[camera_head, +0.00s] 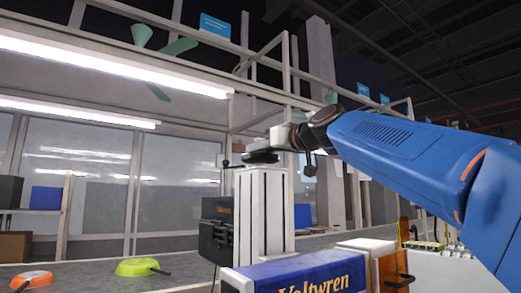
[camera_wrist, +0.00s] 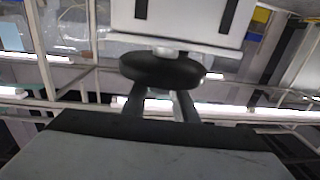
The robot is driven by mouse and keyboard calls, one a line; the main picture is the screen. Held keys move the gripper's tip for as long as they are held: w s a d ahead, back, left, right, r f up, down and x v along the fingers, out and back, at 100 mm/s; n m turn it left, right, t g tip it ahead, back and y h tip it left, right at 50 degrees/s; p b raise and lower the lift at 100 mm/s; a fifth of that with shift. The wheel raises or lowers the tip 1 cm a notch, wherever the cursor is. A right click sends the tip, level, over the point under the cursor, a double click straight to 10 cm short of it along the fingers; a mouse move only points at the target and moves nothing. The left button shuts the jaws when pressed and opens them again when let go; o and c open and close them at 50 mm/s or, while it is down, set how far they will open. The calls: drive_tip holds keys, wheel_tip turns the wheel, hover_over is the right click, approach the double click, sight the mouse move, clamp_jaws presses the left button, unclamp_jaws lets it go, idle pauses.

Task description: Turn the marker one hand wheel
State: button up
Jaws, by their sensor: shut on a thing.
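A black round hand wheel (camera_wrist: 162,71) shows in the wrist view, seated on a short pale hub against a white post (camera_wrist: 185,14) with dark slots. In the head view the wheel (camera_head: 260,157) is a small dark shape at the top of the white slotted post (camera_head: 263,215). My gripper (camera_wrist: 160,93) reaches the wheel with both fingers at its near rim and is shut on it. In the head view my gripper (camera_head: 277,147) is partly hidden by its own wrist. I cannot make out any marker number on the wheel.
A dark box (camera_head: 216,230) is beside the post. A blue Voltwren box (camera_head: 300,275) stands in front. Frame bars (camera_head: 255,90) run behind and above.

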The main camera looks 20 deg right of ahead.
drive_tip(key=shift+m+t+h, duration=0.3)
drive_tip(key=shift+m+h, duration=0.2)
drive_tip(key=shift+h, duration=0.2)
drive_tip(key=o, duration=1.1)
drive_tip(key=v, duration=1.7)
drive_tip(key=shift+s+d, duration=0.1)
drive_tip(key=shift+s, duration=0.1)
